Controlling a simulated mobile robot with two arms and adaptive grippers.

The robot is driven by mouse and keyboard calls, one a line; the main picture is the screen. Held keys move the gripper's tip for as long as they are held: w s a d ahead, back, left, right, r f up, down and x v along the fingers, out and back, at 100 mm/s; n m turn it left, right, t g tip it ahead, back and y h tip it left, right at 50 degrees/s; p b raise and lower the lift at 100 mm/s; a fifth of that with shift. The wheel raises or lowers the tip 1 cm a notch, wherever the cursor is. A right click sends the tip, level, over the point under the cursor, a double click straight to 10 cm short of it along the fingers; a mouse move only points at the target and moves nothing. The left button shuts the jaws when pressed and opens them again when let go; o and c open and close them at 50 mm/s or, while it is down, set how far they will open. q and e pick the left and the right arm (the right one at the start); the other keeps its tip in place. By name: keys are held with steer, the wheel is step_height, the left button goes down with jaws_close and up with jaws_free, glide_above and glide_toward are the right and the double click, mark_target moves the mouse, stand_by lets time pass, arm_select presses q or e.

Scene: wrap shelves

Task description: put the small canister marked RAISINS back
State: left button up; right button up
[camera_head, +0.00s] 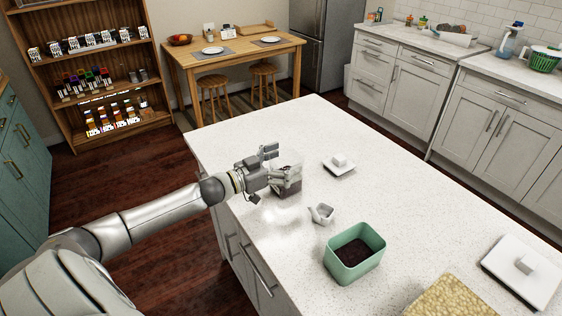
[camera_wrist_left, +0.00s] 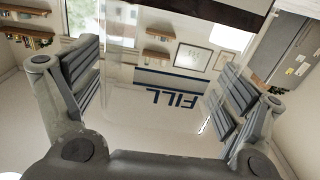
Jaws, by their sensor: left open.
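My left gripper (camera_head: 268,173) is open, with its fingers at a clear container (camera_head: 288,187) with dark contents on the white counter. In the left wrist view the clear container (camera_wrist_left: 165,75) stands between the two spread finger pads of the gripper (camera_wrist_left: 160,90), and blue letters FILL and a blue line show upside down on it. I cannot tell whether the pads touch it. I can read no RAISINS label in either view. My right gripper is not in view.
The counter also holds a white lid (camera_head: 339,165), a small grey scoop (camera_head: 321,213), a green bin (camera_head: 354,264) with dark contents, a large white lid (camera_head: 523,278) and a yellowish block (camera_head: 452,299). A wooden shelf (camera_head: 97,66) with several small containers stands back left.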

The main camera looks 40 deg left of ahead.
arm_select(q)
steer(key=shift+s+a, duration=0.2)
steer(key=shift+s, duration=0.1)
steer(key=v, duration=1.1)
steer(key=shift+b, duration=0.3)
steer(key=shift+s, duration=0.15)
